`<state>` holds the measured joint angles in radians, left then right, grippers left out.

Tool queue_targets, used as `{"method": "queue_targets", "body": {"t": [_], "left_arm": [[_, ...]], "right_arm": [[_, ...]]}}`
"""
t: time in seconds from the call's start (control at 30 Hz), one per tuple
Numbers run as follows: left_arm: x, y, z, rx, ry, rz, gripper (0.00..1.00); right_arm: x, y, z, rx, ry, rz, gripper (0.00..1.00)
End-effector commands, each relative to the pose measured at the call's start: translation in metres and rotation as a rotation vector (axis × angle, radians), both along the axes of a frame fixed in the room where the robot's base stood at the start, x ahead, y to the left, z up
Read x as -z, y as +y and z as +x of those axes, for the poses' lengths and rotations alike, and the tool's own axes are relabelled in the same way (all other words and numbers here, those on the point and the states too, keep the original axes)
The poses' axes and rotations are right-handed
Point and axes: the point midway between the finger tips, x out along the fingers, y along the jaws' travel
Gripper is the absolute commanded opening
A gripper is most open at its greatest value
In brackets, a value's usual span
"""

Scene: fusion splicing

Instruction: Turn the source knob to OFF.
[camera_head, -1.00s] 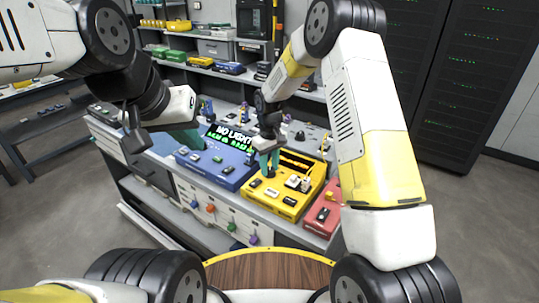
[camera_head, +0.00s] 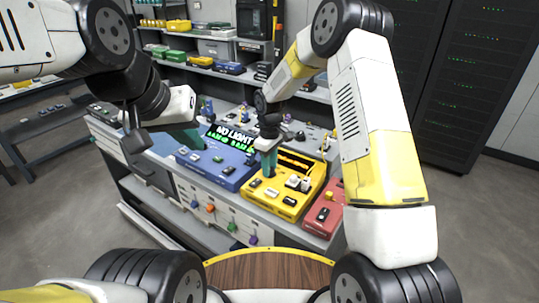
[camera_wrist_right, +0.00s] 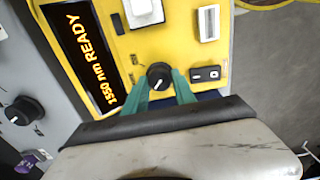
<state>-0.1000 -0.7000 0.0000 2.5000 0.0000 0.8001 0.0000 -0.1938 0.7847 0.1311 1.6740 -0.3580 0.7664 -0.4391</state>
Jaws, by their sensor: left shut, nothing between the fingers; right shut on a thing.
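The yellow source unit (camera_head: 312,188) stands on the bench in the head view. In the right wrist view the same yellow unit (camera_wrist_right: 222,105) has a display reading "1550 nm READY". Its round black source knob (camera_wrist_right: 158,71) has a small white mark; the tiny labels around it are unreadable. My right gripper (camera_wrist_right: 160,80) is shut on this knob, with a teal finger on either side. In the head view my right gripper (camera_head: 268,168) reaches down onto the yellow unit and hides the knob. My left gripper (camera_head: 190,140) is shut and empty above the blue unit's left side.
A blue unit (camera_head: 225,178) with a display reading "NO LIGHT" stands left of the yellow one. A red unit (camera_head: 323,215) stands to the right. The wrist view also shows another black knob (camera_wrist_right: 23,110) on a grey panel. Shelves with boxes stand behind the bench.

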Motion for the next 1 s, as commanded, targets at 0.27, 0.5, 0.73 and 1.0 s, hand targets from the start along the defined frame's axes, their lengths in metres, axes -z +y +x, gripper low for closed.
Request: {"method": "queue_targets", "body": {"t": [0.27,0.5,0.73,1.0], "left_arm": [[0.0,0.0,0.0,0.0,0.0,0.0,0.0],[0.0,0.0,0.0,0.0,0.0,0.0,0.0],[0.0,0.0,0.0,0.0,0.0,0.0,0.0],[0.0,0.0,0.0,0.0,0.0,0.0,0.0]], "right_arm": [[0.0,0.0,0.0,-0.001,0.001,-0.001,0.54],[0.0,0.0,0.0,0.0,0.0,0.0,0.54],[-0.021,0.0,0.001,0.0,-0.004,0.0,0.54],[-0.065,0.0,0.001,0.001,-0.002,0.0,0.54]]}}
